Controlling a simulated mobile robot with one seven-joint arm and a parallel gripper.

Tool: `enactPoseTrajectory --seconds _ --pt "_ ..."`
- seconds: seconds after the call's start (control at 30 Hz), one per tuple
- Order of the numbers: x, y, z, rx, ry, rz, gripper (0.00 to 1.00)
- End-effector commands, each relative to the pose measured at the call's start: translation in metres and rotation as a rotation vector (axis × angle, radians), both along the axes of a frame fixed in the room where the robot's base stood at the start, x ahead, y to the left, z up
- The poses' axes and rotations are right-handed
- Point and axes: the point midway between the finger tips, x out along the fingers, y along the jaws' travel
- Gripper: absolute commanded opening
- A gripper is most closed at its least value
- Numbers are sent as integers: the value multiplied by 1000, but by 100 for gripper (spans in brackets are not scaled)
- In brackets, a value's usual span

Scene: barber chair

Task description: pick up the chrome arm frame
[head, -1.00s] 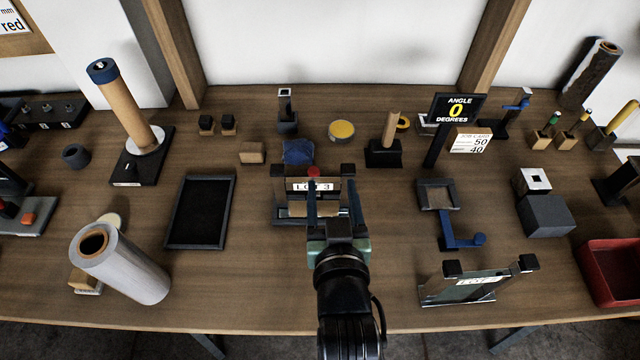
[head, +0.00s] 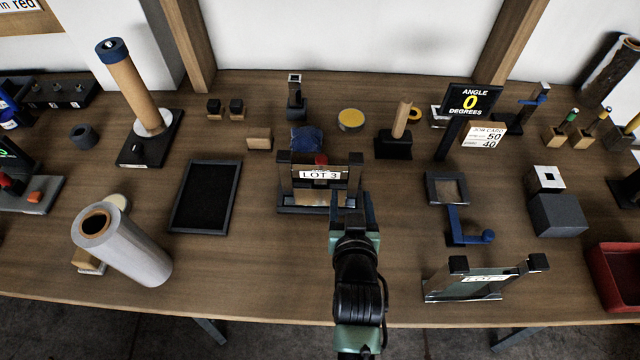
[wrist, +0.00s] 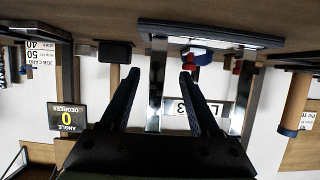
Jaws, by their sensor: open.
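The chrome arm frame (head: 318,194) stands upright near the middle of the table in the head view. It has two dark-topped posts, a base and a white "LOT 3" label. In the wrist view, which is upside down, its shiny post (wrist: 157,85) shows between my spread fingers. My gripper (head: 349,196) is open and empty at the right-hand post of this frame. Whether the fingers touch the post cannot be told. My gripper also shows in the wrist view (wrist: 158,78). A similar labelled chrome frame (head: 486,282) stands at the front right.
A blue crank-like part (head: 464,236) lies to the right of my gripper. A black tray (head: 204,232) lies left of the frame, and a blue cloth-like piece (head: 306,138) sits behind it. Bare table lies between tray and frame.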

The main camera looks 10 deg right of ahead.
Motion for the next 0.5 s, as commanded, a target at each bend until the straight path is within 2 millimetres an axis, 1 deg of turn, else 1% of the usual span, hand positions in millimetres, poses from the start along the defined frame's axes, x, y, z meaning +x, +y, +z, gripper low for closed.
enactPoseTrajectory --seconds 0.1,0.27,0.4,0.5 --pt "15 -7 -3 0 -2 -1 62" --pt "33 -13 -11 1 -1 0 62" --pt "40 -15 -14 0 -1 -1 62" --pt "41 -15 -15 0 -1 -1 62"
